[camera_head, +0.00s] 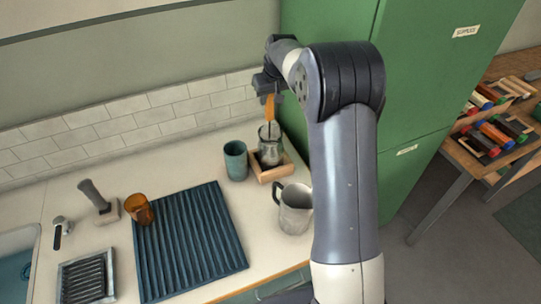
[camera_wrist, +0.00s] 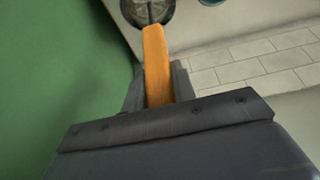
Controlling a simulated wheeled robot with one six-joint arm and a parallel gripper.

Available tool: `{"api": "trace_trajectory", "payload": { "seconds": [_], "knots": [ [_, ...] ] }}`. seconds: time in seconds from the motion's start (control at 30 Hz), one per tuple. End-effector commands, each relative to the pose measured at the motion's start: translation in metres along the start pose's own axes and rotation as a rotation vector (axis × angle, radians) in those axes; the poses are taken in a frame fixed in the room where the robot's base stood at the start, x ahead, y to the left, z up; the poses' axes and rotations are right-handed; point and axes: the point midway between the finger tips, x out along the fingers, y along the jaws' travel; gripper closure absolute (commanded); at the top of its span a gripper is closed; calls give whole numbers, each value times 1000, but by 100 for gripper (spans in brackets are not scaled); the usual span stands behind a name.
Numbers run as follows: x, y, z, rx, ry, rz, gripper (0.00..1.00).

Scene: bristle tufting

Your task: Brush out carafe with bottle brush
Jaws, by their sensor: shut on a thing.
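My gripper (camera_head: 269,88) is shut on the orange handle of the bottle brush (camera_head: 270,108), which points down. The handle also fills the middle of the wrist view (camera_wrist: 156,62), between the fingers of my gripper (camera_wrist: 154,88). The carafe stands upright in a low wooden holder (camera_head: 282,171). Its round top shows at the wrist view's upper edge (camera_wrist: 147,12).
A teal cup (camera_head: 235,161) stands close left of the holder, and a grey jug (camera_head: 295,209) in front. A ribbed blue mat (camera_head: 190,243), an amber cup (camera_head: 139,209) and a sink (camera_head: 16,262) are further left. A green cabinet (camera_head: 415,90) rises close on the right.

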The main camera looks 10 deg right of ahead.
Motion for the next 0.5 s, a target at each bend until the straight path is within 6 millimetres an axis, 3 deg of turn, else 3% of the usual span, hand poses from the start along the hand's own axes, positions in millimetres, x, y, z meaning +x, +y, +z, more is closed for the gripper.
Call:
{"api": "trace_trajectory", "payload": {
  "seconds": [0.17,0.5],
  "knots": [
    [-5,0,2,0,2,0,95],
    [-37,0,-12,0,2,1,95]
  ]
}}
